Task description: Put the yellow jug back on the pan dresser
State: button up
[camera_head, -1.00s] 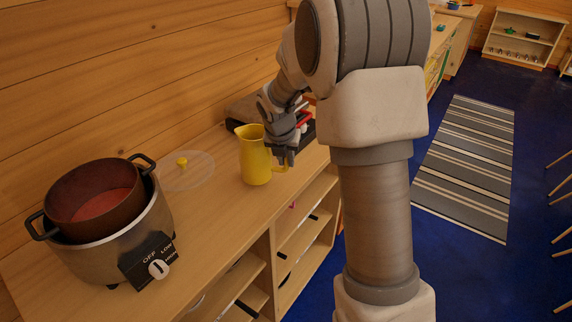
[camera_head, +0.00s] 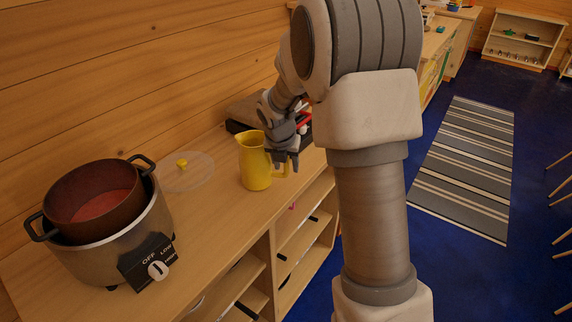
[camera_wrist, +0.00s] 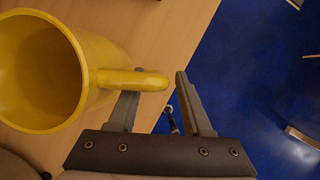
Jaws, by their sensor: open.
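The yellow jug (camera_head: 254,165) stands upright on the wooden top of the dresser (camera_head: 215,215), its handle toward the right. My gripper (camera_head: 285,165) is open at the handle side of the jug. In the wrist view the jug (camera_wrist: 95,50) fills the upper left, its mouth toward the camera. Its handle crosses over the left finger and ends between the two fingers of my gripper (camera_wrist: 162,73). Whether a finger touches the handle I cannot tell.
The pan sits in a metal cooker (camera_head: 140,235) with a dial. A clear lid (camera_head: 190,175) with a yellow knob lies between cooker and jug. A dark object with red parts (camera_head: 304,122) is behind my gripper. Open shelves (camera_head: 305,235) are below. A striped rug (camera_head: 470,150) lies on the blue floor.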

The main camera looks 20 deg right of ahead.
jog(key=s+a+r+m+p, duration=0.2)
jog(key=s+a+r+m, duration=0.2)
jog(key=s+r+m, duration=1.05)
jog(key=s+a+r+m+y, duration=0.1)
jog(key=s+m, duration=0.6)
jog(key=s, duration=0.1)
jog(key=s+a+r+m+t+y, duration=0.1)
jog(key=s+a+r+m, duration=0.1)
jog(key=s+m, duration=0.6)
jog(key=shift+r+t, duration=0.25)
jog(key=shift+t, duration=0.05)
